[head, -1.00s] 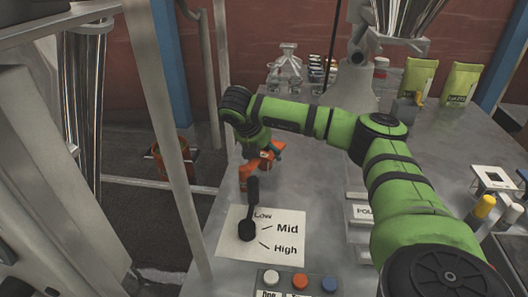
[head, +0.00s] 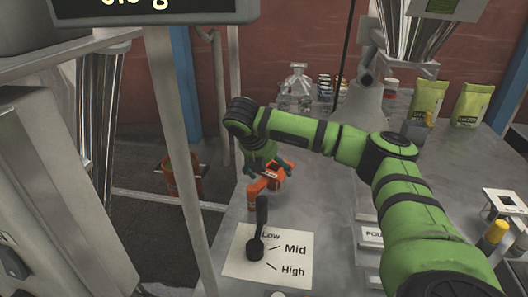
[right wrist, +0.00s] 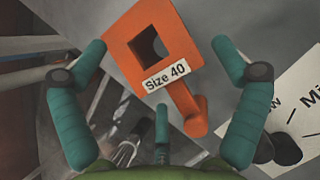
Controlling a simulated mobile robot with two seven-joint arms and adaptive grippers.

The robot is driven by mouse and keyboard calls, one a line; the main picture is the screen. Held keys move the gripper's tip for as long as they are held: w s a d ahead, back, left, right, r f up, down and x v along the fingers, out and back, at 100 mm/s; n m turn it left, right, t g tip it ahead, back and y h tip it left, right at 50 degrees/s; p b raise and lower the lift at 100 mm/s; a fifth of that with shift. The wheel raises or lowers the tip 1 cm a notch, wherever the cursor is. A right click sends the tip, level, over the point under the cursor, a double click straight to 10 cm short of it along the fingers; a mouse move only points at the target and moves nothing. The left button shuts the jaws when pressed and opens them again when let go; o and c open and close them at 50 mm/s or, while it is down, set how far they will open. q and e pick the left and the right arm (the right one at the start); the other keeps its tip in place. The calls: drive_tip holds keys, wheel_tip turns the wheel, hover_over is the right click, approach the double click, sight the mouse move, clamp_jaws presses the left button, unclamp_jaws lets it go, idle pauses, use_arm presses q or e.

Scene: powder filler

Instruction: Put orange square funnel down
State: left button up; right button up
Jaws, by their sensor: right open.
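The orange square funnel (head: 276,177) stands on the grey metal table, behind the lever and its Low, Mid, High card. In the right wrist view the funnel (right wrist: 130,46) shows its square opening, a "Size 40" label and a side handle. My right gripper (head: 271,166) is over the funnel at the end of the green arm. Its teal fingers (right wrist: 160,62) are spread wide, one on each side of the funnel, with gaps between them and it. The left gripper is not in view.
The black lever (head: 258,230) stands on the white card (head: 240,262) just in front of the funnel. A grey post (head: 178,170) rises at the left. Glass jars (head: 298,85) and green bags (head: 428,98) stand at the back. An orange bin (head: 183,178) is on the floor.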

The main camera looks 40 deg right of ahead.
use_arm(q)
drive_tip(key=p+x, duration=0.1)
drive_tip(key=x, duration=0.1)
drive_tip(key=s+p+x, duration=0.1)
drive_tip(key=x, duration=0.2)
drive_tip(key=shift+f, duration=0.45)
use_arm(e)
drive_tip(key=v, duration=0.9)
drive_tip(key=shift+f, duration=0.1)
